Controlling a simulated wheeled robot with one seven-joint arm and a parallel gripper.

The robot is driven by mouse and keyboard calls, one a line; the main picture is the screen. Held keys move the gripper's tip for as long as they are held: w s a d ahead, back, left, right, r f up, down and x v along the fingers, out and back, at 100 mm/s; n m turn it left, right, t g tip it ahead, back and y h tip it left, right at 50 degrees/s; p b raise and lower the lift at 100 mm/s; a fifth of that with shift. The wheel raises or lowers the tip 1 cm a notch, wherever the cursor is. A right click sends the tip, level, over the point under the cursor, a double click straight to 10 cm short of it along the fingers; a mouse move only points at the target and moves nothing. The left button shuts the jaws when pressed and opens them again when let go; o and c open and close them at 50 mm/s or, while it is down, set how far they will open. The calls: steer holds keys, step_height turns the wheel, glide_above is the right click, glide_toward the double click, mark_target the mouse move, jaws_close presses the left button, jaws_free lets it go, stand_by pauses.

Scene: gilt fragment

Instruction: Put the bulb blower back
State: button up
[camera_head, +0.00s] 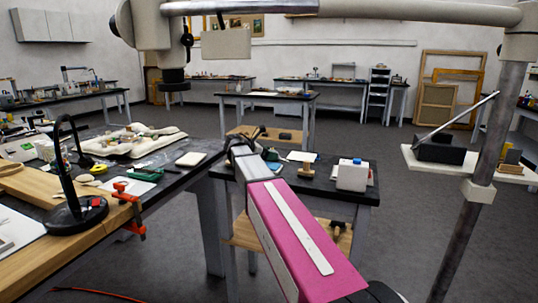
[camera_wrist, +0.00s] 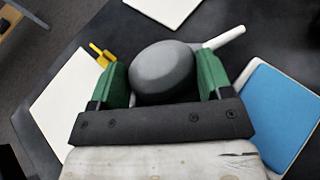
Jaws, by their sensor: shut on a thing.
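The bulb blower (camera_wrist: 163,74) is a dark grey rounded bulb. A pale stick-like piece (camera_wrist: 226,37), perhaps its nozzle, shows beyond it at upper right. My gripper (camera_wrist: 162,62) has green fingers on both sides of the bulb and is shut on it in the wrist view. A dark surface lies below; whether the bulb touches it cannot be told. In the head view my pink arm reaches toward the dark tables at centre, and the blower cannot be made out there.
In the wrist view, a white panel (camera_wrist: 62,105) and a yellow item (camera_wrist: 101,54) lie left, a blue pad (camera_wrist: 284,110) right. In the head view, a white box with a blue knob (camera_head: 352,176) stands right of my arm. A cluttered bench (camera_head: 60,190) fills the left.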

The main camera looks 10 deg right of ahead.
steer(key=o, duration=0.7)
steer(key=shift+f, duration=0.1)
